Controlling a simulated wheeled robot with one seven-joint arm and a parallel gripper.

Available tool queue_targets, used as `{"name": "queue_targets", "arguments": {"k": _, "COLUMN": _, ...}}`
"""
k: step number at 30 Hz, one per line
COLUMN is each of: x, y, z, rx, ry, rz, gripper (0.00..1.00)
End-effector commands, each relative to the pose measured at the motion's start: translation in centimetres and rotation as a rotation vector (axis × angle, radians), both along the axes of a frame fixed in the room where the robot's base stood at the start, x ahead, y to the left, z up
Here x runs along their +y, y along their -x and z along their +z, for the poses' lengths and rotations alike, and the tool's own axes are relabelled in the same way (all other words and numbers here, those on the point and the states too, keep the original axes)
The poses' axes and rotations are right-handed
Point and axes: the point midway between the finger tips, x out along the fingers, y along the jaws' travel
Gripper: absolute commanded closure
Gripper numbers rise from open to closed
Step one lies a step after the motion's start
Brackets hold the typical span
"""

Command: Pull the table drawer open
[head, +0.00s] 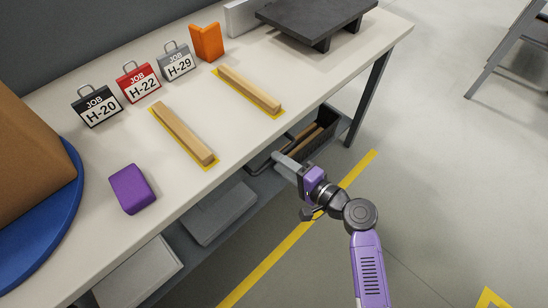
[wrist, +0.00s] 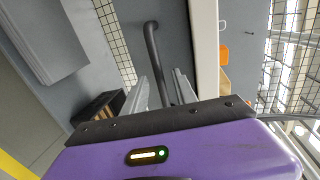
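The drawer front (wrist: 178,35) is a plain grey panel under the tabletop, seen in the wrist view; it looks shut. Its handle (wrist: 152,45) is a dark grey bar with a bent end. My gripper (wrist: 161,88) is open, with one finger on each side of the handle in the picture. Contact with the bar cannot be told, and the bar's near end is hidden behind my gripper. In the head view my gripper (head: 282,162) is at the table's (head: 235,146) front edge; the tabletop hides the drawer and handle there.
A dark bin (head: 328,124) with wooden pieces and grey boxes (head: 218,212) are on the shelf below. On the tabletop are wooden strips (head: 184,134), a purple block (head: 132,188), job signs (head: 97,106) and an orange piece (head: 207,42). The floor in front is clear.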

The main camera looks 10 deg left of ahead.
Motion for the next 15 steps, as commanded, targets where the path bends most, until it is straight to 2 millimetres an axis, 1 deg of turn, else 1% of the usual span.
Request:
{"name": "queue_targets", "arguments": {"k": 1, "x": 0.7, "y": -0.5, "z": -0.2, "rx": 0.0, "ry": 0.0, "rz": 0.001, "gripper": 0.66}}
{"name": "queue_targets", "arguments": {"k": 6, "x": 2.0, "y": -1.5, "z": -0.5, "rx": 0.0, "ry": 0.0, "rz": 0.0, "gripper": 0.66}}
{"name": "queue_targets", "arguments": {"k": 9, "x": 2.3, "y": -1.8, "z": -0.6, "rx": 0.0, "ry": 0.0, "rz": 0.0, "gripper": 0.66}}
{"name": "queue_targets", "arguments": {"k": 15, "x": 2.4, "y": -1.9, "z": -0.7, "rx": 0.0, "ry": 0.001, "rz": -0.001, "gripper": 0.66}}
